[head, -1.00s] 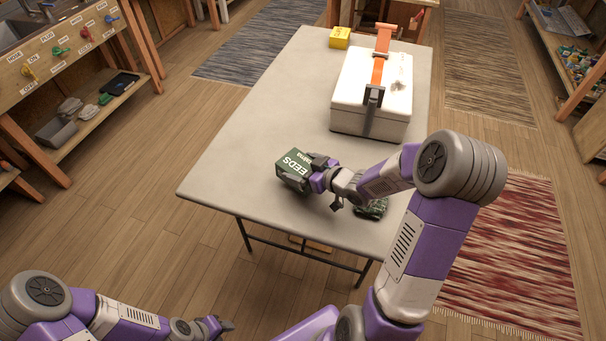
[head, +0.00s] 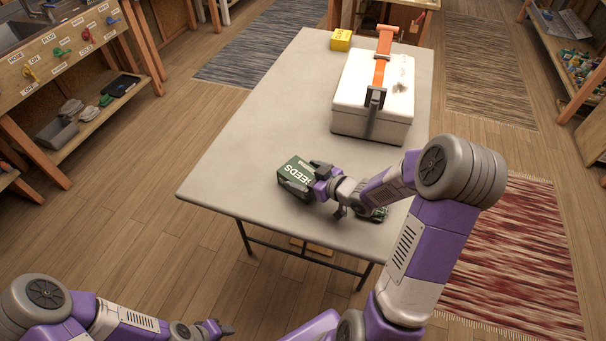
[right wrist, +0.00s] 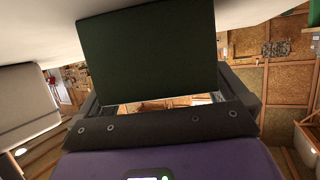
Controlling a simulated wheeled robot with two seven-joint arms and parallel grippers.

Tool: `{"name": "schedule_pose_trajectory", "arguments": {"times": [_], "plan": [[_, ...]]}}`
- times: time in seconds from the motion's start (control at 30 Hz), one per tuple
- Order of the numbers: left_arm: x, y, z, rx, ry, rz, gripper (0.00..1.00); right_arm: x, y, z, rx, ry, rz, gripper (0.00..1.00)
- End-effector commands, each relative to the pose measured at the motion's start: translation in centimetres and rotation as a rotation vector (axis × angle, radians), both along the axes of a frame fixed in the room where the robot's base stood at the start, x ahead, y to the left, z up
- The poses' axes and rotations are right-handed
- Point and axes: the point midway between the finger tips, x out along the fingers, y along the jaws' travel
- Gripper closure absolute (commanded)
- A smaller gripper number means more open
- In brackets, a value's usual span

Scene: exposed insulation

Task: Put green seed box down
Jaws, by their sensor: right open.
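The green seed box (head: 295,170) with white lettering rests on the grey table, near its front left part. My right gripper (head: 307,177) is open, with one finger on each side of the box. In the right wrist view the box (right wrist: 150,55) shows as a dark green panel between the spread fingers, its far edge at the pale table surface. Any contact between fingers and box is hard to judge. My left gripper (head: 214,328) is low at the bottom of the head view, away from the table; its jaws are too small to read.
A white cooler-like case (head: 373,100) with an orange strap stands at the table's back right. A yellow box (head: 341,39) sits at the far edge. The table's left side (head: 255,110) is clear.

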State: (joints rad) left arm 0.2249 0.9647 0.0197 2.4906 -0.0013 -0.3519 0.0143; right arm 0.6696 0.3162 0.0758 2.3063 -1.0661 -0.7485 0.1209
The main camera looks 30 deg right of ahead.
Motion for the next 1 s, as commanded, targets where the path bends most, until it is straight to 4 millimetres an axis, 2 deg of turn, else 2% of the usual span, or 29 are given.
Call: {"name": "schedule_pose_trajectory", "arguments": {"times": [0.03,0.3,0.5,0.7,1.0], "plan": [[0.0,0.0,0.8,0.000,0.000,0.000,0.57,-0.9,-0.3,0.8,0.001,0.000,-0.004,0.00],[0.0,0.0,3.4,0.000,-0.001,0.000,0.57,-6.0,-2.0,3.2,-0.001,0.000,-0.004,0.00],[0.0,0.0,4.4,0.000,0.000,0.000,0.57,-8.7,-2.8,4.1,0.000,-0.001,-0.002,0.00],[0.0,0.0,4.6,0.000,0.000,0.000,0.57,-9.6,-3.1,4.3,0.002,-0.001,0.001,0.00],[0.0,0.0,4.6,0.000,0.000,0.000,0.57,-9.6,-3.1,4.3,0.001,-0.001,0.001,0.00]]}}
